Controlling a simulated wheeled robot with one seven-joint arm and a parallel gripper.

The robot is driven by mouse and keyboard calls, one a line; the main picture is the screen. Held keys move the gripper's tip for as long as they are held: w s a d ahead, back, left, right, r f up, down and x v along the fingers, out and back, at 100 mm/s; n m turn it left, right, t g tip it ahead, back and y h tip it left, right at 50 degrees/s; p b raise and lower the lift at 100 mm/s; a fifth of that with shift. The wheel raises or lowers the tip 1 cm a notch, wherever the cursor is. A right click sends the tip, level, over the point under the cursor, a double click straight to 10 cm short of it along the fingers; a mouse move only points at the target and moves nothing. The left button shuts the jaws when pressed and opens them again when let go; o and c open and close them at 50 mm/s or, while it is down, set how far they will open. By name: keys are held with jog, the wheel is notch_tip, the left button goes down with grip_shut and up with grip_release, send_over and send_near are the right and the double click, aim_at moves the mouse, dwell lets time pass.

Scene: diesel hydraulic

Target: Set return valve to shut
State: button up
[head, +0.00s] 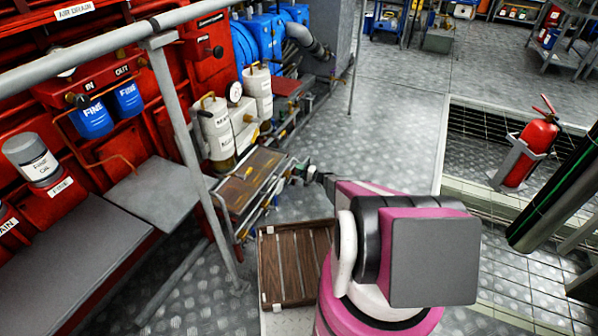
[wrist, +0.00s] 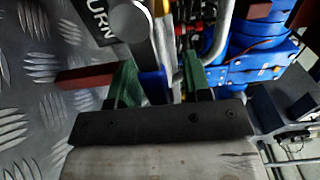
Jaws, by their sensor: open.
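My gripper (head: 303,170) is at the right end of the low metal bench in the head view. In the wrist view my gripper (wrist: 160,82) has its two green fingers apart. A dark label (wrist: 101,24) ending in "URN" is at the upper left. A grey rounded bar (wrist: 133,22) and a blue part (wrist: 153,84) show between or just beyond the fingers; I cannot tell whether they touch. A red-brown bar (wrist: 84,77) sticks out left of the left finger. Which part is the return valve's handle I cannot tell, and its setting is unclear.
The bench (head: 252,178) carries pipes and small fittings. A wooden crate (head: 272,273) lies on the floor below it. A grey railing post (head: 190,150) stands to the left. A fire extinguisher (head: 530,150) stands at the right. The floor beyond my gripper is clear.

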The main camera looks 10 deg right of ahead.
grip_shut()
jog(key=shift+r+n, duration=0.15)
jog(key=shift+n, duration=0.15)
jog(key=shift+s+a+r+n, duration=0.6)
jog(key=shift+s+r+n, duration=0.35)
jog(key=shift+n, duration=1.95)
jog(key=shift+s+a+r+n, duration=0.55)
jog(key=shift+s+r+n, duration=0.45)
jog(key=shift+n, duration=1.9)
jog(key=shift+s+a+r+n, duration=0.7)
jog(key=shift+r+n, duration=0.4)
jog(key=shift+n, duration=1.8)
jog(key=shift+s, duration=0.15)
grip_release()
